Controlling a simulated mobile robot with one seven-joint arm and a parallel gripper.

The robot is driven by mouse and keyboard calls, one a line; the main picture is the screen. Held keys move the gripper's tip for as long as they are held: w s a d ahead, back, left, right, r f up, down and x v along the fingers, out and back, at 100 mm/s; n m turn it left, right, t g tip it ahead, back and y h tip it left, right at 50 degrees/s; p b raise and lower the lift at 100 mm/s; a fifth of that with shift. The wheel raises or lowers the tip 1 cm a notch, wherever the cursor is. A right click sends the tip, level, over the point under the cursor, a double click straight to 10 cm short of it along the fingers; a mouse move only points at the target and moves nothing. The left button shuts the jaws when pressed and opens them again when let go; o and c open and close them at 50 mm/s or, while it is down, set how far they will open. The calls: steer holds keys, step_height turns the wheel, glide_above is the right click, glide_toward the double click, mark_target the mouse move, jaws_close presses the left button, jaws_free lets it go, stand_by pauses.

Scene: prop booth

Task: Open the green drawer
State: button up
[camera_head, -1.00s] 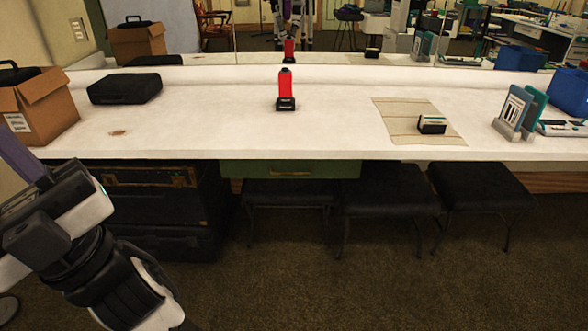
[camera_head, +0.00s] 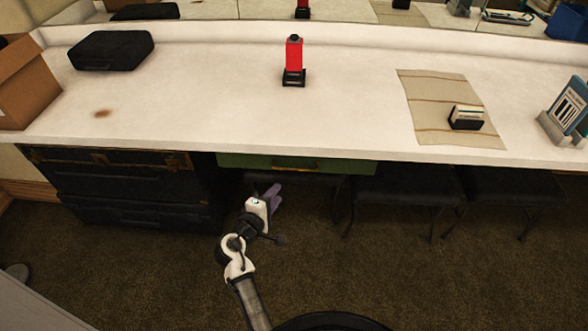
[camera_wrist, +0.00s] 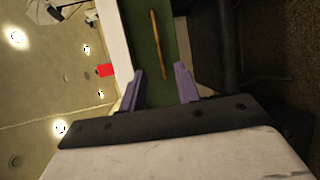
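The green drawer (camera_head: 300,163) sits under the front edge of the white counter and appears shut. A thin brass-coloured handle (camera_head: 296,166) runs along its front. In the wrist view the drawer front (camera_wrist: 146,35) is turned on its side, with the handle (camera_wrist: 160,45) upright in the picture. My gripper (camera_head: 274,193) is below and in front of the drawer, left of its middle. Its two purple fingers (camera_wrist: 163,85) are apart with nothing between them. The handle is ahead of the fingertips and not touched.
Dark stools (camera_head: 405,198) stand under the counter, one right below the drawer. Black cases (camera_head: 130,190) are stacked to the left.

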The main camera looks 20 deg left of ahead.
steer(key=p+x, duration=0.2)
steer(key=x, duration=1)
steer(key=shift+w, duration=0.3)
steer(key=shift+r, duration=0.1)
steer(key=shift+c, duration=0.2)
jaws_close()
